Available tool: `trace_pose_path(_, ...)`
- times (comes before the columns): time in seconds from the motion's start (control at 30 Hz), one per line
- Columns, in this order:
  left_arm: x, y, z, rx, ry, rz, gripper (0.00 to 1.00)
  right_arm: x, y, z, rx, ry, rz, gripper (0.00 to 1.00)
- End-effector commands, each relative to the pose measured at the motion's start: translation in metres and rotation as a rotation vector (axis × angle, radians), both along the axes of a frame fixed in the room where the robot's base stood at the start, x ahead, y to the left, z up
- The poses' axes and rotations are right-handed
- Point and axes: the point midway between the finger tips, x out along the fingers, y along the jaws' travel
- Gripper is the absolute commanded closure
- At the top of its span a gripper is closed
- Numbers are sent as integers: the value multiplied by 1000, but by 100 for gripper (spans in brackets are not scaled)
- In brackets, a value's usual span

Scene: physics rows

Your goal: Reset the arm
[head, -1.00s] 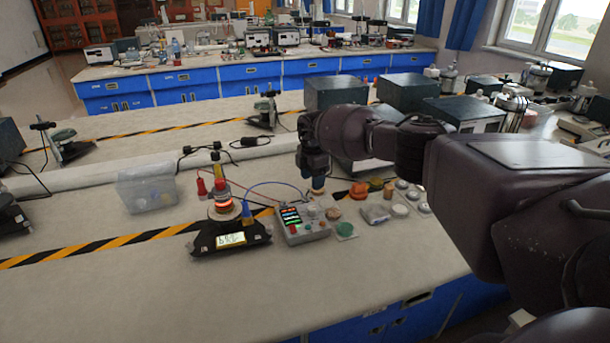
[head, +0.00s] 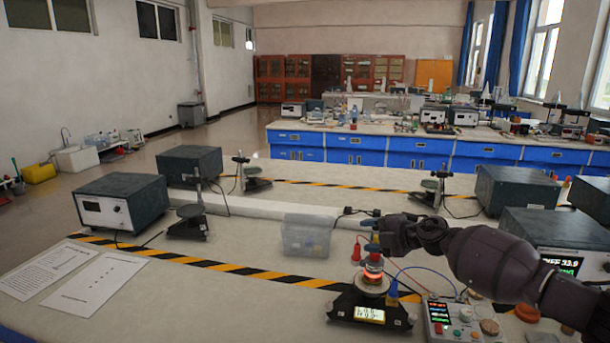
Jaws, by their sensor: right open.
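My right arm comes in from the right edge, and its dark gripper (head: 374,236) is above the bench, near the red plug at the top of the black device. The gripper is open and appears empty. Its fingers are small and dark in this view. The black device (head: 372,310) has a lit yellow display and a glowing red-orange ring on top. A grey control box (head: 450,318) with a small screen stands to its right, partly below my forearm. My left gripper is not in view.
A clear plastic bin (head: 306,236) stands left of the device. Dark power-supply boxes (head: 122,203) stand at the left and right. Two printed sheets (head: 72,277) lie at the front left. The bench between sheets and device is clear, crossed by a striped tape (head: 240,270).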

Motion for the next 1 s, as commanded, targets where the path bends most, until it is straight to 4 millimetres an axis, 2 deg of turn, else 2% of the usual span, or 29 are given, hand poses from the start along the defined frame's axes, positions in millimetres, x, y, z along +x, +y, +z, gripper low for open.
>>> trace_pose_path(0.03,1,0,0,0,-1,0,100,-14,24,-3,103,-35,-8,44)
trace_pose_path(0.1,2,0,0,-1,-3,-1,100,-28,43,-2,221,-74,-49,44)
trace_pose_path(0.2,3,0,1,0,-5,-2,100,-47,56,-5,363,-87,-131,44)
trace_pose_path(0.33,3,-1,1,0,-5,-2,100,-73,59,-17,509,-52,-255,44)
trace_pose_path(0.47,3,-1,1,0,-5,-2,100,-100,51,-35,624,18,-387,44)
trace_pose_path(0.63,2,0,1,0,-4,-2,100,-139,32,-65,745,144,-552,44)
trace_pose_path(0.87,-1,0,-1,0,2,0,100,-199,-3,-110,888,334,-759,44)
trace_pose_path(1.0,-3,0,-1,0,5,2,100,-240,-27,-137,977,442,-876,44)
